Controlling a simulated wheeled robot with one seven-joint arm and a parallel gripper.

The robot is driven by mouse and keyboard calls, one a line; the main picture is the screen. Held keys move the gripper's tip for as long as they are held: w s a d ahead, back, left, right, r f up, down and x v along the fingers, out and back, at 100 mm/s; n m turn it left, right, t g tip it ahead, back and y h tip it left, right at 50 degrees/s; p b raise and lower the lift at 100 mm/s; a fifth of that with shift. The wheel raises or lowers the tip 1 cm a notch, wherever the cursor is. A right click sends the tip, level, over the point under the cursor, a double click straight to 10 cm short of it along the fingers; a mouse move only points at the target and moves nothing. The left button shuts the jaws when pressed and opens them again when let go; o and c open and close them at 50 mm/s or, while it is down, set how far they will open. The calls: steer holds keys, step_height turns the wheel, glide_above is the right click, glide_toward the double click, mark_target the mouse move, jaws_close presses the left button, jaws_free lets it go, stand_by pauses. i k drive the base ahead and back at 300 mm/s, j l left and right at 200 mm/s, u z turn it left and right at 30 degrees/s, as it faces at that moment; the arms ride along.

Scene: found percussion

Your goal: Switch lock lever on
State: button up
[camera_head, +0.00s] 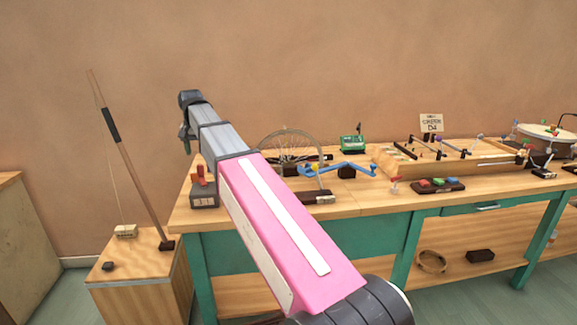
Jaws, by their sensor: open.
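I cannot tell for certain which part is the lock lever. A small grey box with red upright parts (200,178) stands at the bench's left end, just below and right of my gripper in the picture. A small red-topped lever (395,184) stands near the front edge, beside a dark block with coloured buttons (437,185). My gripper (184,134) is at the far end of my raised arm, at upper left, small and partly hidden by the wrist. It is open, with nothing visible in it, and appears apart from the bench things.
The wooden bench (375,202) has green legs. It carries a spoked wheel (290,146), a blue crank (345,166), a green box (353,144), a wooden frame (455,165) and a drum (545,131). A stringed pole (135,160) stands on a low cabinet at left. My arm hides part of the bench.

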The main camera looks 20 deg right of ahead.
mark_target(315, 167)
steer(key=k, duration=1)
